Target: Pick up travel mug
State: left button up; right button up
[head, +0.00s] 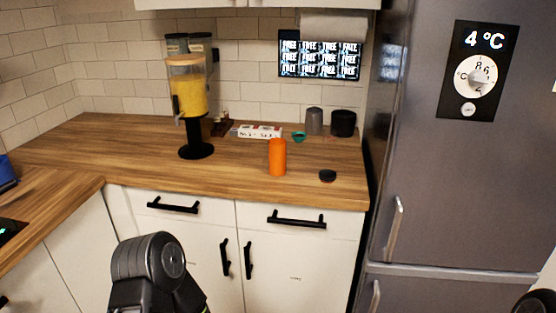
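An orange cylinder (277,157), which looks like the travel mug, stands upright on the wooden counter (230,185) near its front edge, right of the middle. A small black round piece, perhaps a lid (327,175), lies on the counter to the right of it and apart from it. Nothing touches the orange mug. A black joint of my own arm shows at the bottom left, below the counter front. A small part of mine shows at the bottom right corner. No gripper fingers are visible.
A dispenser with yellow contents (187,100) stands left of the mug. Behind are a green item (298,137), a grey canister (314,121) and a black cup (343,123). The fridge (445,150) bounds the counter's right side. Drawer handles (297,218) protrude below.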

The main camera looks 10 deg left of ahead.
aim_at(277, 146)
jog(key=i+j+z, duration=0.25)
jog(key=i, duration=0.2)
jog(key=i+j+z, duration=0.25)
jog(key=i, duration=0.15)
